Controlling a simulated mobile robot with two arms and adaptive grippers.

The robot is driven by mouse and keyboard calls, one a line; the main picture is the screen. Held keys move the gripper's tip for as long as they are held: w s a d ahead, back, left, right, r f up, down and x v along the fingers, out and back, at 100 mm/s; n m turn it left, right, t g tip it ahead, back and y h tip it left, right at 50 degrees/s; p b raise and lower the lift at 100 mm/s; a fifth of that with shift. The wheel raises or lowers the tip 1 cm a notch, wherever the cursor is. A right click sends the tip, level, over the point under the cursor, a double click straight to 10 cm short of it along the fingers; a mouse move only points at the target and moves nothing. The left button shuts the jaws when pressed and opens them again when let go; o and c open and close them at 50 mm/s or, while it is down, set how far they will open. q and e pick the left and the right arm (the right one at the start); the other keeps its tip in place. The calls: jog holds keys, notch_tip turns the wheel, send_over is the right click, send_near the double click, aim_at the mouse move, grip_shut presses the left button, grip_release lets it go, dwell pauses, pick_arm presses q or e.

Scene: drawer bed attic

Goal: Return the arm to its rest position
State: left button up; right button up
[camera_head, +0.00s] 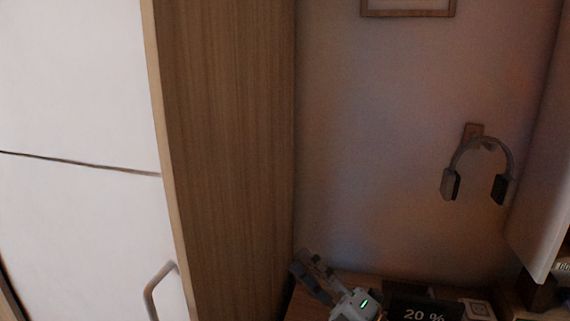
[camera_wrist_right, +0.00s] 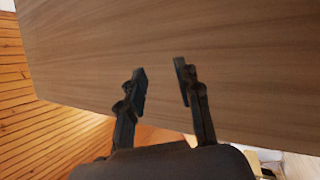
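My right gripper (camera_head: 312,272) shows at the bottom of the head view, in front of the desk by the wooden cabinet side. In the right wrist view its two dark fingers (camera_wrist_right: 160,82) stand apart with nothing between them. A wood-grain panel (camera_wrist_right: 230,50) fills most of the view beyond the fingertips; I cannot tell how far off it is. My left gripper is not in either view.
A tall cabinet with a wooden side (camera_head: 230,150) and white doors (camera_head: 75,90) fills the left. Its metal handle (camera_head: 155,285) sticks out. Headphones (camera_head: 478,165) hang on the wall. A dark sign reading "20 %" (camera_head: 425,312) is at the bottom right.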

jog(key=s+d+f+m+t+h, duration=0.1)
jog(key=s+d+f+m+h, duration=0.2)
jog(key=d+f+m+h, duration=1.45)
jog(key=s+f+m+g, duration=0.5)
jog(key=s+f+g, duration=0.15)
jog(key=s, duration=0.55)
jog(key=s+f+m+g, duration=0.4)
jog(key=s+f+g, duration=0.25)
jog(key=s, duration=0.65)
notch_tip(320, 180, down, 28)
jog(key=s+r, duration=0.1)
jog(key=s, duration=0.1)
jog(key=s+d+f+g, duration=0.1)
jog(key=s+d+f, duration=0.1)
jog(key=s+f, duration=1.3)
jog(key=shift+s+f+g, duration=0.4)
jog(key=shift+s, duration=0.2)
